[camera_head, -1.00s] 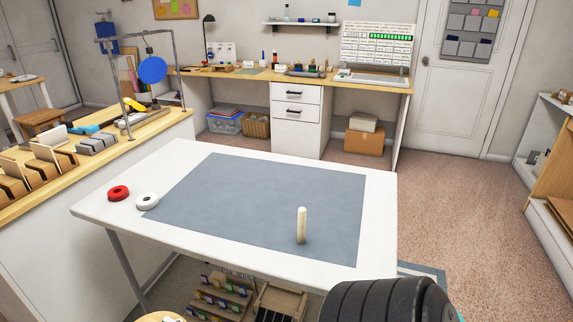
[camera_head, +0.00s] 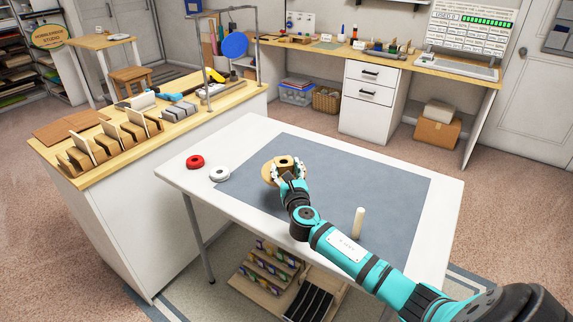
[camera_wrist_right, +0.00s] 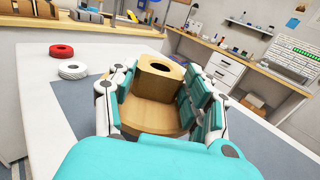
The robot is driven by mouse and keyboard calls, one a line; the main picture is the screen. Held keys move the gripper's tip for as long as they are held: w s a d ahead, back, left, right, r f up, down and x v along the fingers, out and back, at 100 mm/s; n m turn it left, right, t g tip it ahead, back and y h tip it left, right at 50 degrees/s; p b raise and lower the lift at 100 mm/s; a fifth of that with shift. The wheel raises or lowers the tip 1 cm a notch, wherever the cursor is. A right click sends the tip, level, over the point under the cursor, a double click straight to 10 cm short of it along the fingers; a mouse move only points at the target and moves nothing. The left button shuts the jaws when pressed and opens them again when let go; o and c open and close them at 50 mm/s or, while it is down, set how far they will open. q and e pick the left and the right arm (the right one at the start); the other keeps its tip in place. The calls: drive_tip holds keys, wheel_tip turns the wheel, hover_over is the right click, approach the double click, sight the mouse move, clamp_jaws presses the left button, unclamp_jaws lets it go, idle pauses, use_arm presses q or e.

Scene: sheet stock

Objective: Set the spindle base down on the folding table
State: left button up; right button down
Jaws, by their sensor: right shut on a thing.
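The spindle base is a wooden disc with a raised block that has a dark round hole; it shows in the head view (camera_head: 268,171) and in the right wrist view (camera_wrist_right: 154,82). My right gripper (camera_head: 289,171) is shut on it, with fingers on both sides of the block in the wrist view (camera_wrist_right: 162,90). The base is upright over the grey mat (camera_head: 398,190) on the white folding table (camera_head: 447,205). I cannot tell whether its underside touches the mat. The fingers hide part of the disc. My left gripper is out of view.
A pale upright peg (camera_head: 359,223) stands on the mat near my right forearm. A red ring (camera_head: 195,161) and a white ring (camera_head: 219,174) lie at the table's left end. A wooden-topped counter (camera_head: 90,165) stands to the left. The mat's far right part is clear.

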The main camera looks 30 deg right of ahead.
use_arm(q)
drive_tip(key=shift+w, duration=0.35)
use_arm(e)
drive_tip(key=shift+w+r, duration=0.1)
drive_tip(key=shift+r, duration=0.1)
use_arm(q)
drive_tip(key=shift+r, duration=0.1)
use_arm(e)
wheel_tip(320, 180, down, 7)
drive_tip(key=b, duration=0.5)
drive_tip(key=shift+r, duration=0.2)
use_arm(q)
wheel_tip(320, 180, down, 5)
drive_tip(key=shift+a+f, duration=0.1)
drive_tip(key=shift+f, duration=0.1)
use_arm(e)
drive_tip(key=shift+f, duration=0.2)
use_arm(q)
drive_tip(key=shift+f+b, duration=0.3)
drive_tip(key=shift+b, duration=0.2)
use_arm(e)
drive_tip(key=shift+f, duration=0.4)
drive_tip(key=shift+f, duration=0.1)
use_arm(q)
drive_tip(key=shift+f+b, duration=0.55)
use_arm(e)
drive_tip(key=shift+f, duration=0.65)
